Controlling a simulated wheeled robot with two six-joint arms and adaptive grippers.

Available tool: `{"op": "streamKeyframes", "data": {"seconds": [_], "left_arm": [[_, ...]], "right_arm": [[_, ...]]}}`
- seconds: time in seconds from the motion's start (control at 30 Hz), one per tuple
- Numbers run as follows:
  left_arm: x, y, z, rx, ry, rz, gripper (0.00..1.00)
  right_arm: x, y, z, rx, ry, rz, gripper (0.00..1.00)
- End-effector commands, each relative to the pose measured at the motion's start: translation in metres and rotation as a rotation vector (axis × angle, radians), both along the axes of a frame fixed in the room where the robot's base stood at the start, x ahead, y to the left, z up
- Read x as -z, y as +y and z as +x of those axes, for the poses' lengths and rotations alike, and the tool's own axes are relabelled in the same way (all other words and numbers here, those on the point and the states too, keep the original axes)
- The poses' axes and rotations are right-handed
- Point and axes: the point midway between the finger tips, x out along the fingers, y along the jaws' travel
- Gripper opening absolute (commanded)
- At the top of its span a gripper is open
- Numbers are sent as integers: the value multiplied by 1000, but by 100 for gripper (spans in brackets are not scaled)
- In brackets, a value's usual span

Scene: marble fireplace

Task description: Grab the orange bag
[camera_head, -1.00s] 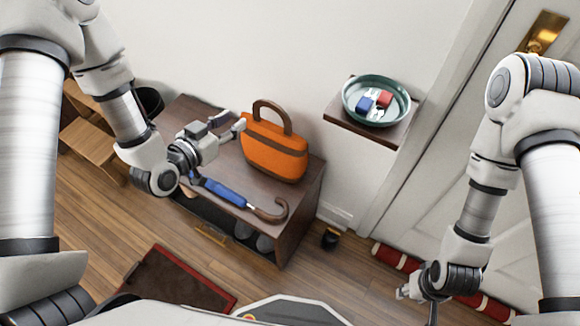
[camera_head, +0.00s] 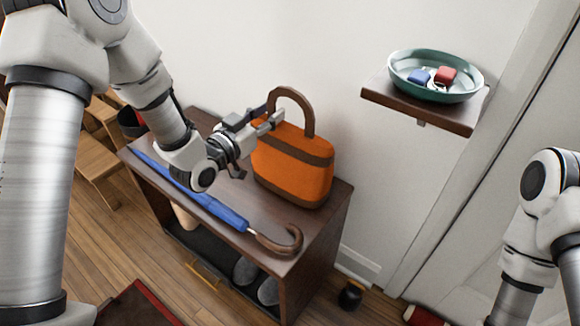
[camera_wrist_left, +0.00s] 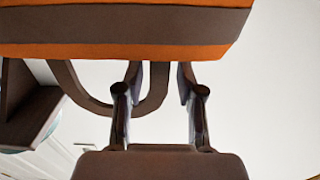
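The orange bag (camera_head: 292,168) stands upright on the dark wooden bench (camera_head: 345,200). It has brown bands and an arched brown handle (camera_head: 304,112). My left gripper (camera_head: 267,114) is at the left side of the handle, above the bag's body. In the left wrist view the bag (camera_wrist_left: 120,48) fills the top. The left gripper's fingers (camera_wrist_left: 158,88) are open there, with one leg of the handle between them and gaps on both sides. My right gripper is outside the frames; only part of the right arm shows at the lower right.
A blue umbrella (camera_head: 215,208) with a brown hooked handle lies along the bench's front edge. A wall shelf (camera_head: 450,123) at the right bears a teal bowl (camera_head: 463,95) with small red and blue items. A door (camera_head: 490,200) is at the right.

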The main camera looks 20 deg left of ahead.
Motion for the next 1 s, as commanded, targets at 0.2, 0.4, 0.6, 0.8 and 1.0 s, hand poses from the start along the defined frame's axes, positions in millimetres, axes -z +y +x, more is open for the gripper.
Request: {"op": "streamKeyframes", "data": {"seconds": [0.2, 0.4, 0.6, 0.8, 1.0], "left_arm": [[0, -5, 14, -1, 3, -1, 38], [0, -5, 13, -1, 3, -1, 2], [0, -5, 13, -1, 1, -2, 0], [-1, -5, 13, -1, 0, -1, 0], [-34, -5, 14, -1, -4, -1, 0]], "right_arm": [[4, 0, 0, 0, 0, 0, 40], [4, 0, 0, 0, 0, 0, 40], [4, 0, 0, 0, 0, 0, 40], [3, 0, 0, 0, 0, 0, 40], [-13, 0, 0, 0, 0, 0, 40]]}}
